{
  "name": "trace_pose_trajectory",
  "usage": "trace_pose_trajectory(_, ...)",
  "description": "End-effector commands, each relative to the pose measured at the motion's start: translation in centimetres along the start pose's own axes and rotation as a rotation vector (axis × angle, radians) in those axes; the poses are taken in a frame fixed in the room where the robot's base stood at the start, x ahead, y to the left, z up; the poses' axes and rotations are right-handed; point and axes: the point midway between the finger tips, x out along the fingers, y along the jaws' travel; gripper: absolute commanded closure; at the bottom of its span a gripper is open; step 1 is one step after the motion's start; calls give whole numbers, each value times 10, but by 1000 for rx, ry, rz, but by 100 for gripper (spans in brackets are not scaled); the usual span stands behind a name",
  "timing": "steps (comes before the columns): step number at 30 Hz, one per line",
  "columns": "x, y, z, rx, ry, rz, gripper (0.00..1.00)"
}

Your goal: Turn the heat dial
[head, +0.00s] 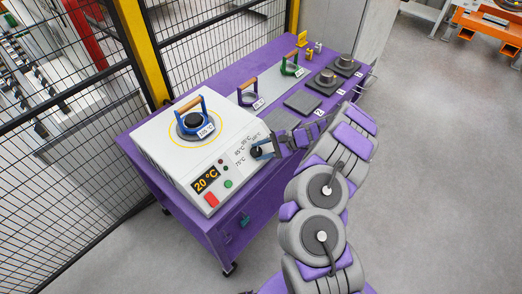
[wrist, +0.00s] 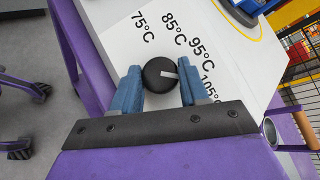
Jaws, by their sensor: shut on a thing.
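The black round heat dial (wrist: 158,72) sits on the white heater's sloped front panel, with 75°C, 85°C, 95°C and 105°C printed around it. Its white mark points to the right in the wrist view, roughly between 95°C and 105°C. My gripper (head: 259,151) has its blue fingers on either side of the dial and is shut on it. The white heater (head: 168,142) stands on the purple cart, and its display (head: 205,180) reads 20 °C. The 105°C label is partly hidden by a finger in the wrist view.
A blue-handled ring part (head: 194,122) tagged 105°C sits on the heater. A red button (head: 211,199) and green buttons are beside the display. A black mesh fence runs behind.

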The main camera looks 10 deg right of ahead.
Motion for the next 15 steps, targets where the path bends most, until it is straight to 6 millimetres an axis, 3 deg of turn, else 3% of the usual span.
trace_pose_trajectory(8,-1,0,0,0,2,-1,86)
trace_pose_trajectory(9,-1,0,0,0,2,-1,52)
trace_pose_trajectory(15,0,0,0,-1,1,0,33)
